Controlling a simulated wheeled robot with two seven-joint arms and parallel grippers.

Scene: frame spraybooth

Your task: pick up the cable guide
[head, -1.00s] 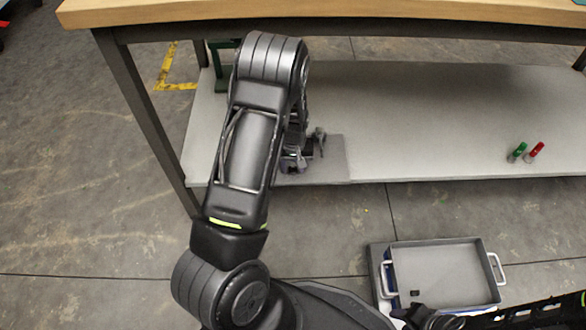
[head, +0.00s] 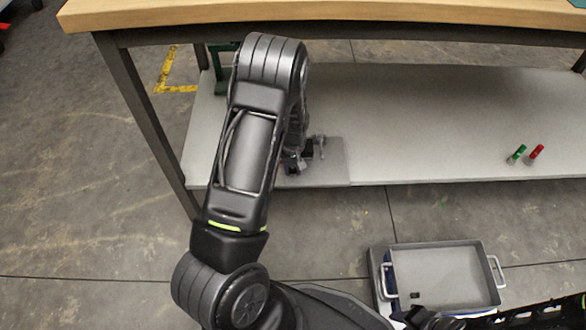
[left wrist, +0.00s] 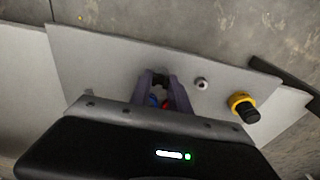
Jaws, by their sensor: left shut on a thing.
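My left gripper (head: 297,163) is low over a grey plate on the lower shelf, partly hidden behind my own arm. In the left wrist view its two purple-grey fingers (left wrist: 161,86) are close together, shut on a small dark piece (left wrist: 160,79) at their tips. I take this piece to be the cable guide, but most of it is hidden by the fingers. Red and blue spots show between the fingers. I cannot tell whether the piece is clear of the plate. A dark part of my body, perhaps my right gripper, shows at the bottom right beside the tray; its fingers cannot be made out.
The grey plate (head: 333,163) bears a grey upright fitting (head: 319,144). The wrist view shows a silver knob (left wrist: 201,83) and a yellow-and-black knob (left wrist: 242,106). Green (head: 517,153) and red (head: 536,152) items stand at the shelf's right. A grey tray (head: 482,246) is below.

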